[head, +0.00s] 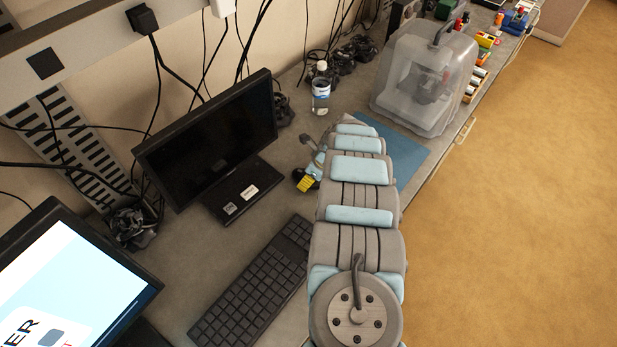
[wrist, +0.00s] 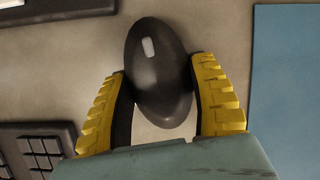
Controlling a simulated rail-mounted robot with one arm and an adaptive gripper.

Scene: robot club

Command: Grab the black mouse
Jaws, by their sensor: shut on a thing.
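The black mouse (wrist: 158,75) is a dark oval with a small light grey wheel patch, seen from above in the wrist view. My gripper (wrist: 162,85) has two yellow ridged fingers, one on each side of the mouse, and it is shut on the mouse. I cannot tell whether the mouse still touches the desk. In the head view my gripper (head: 306,181) shows only as a bit of yellow finger at the left of my arm.
A keyboard (head: 255,285) lies left of my arm, with a monitor (head: 215,140) behind it. A blue mat (head: 412,155) is to the right. A water bottle (head: 320,90) and a clear plastic-covered machine (head: 425,85) stand farther back. Loose cables hang along the wall.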

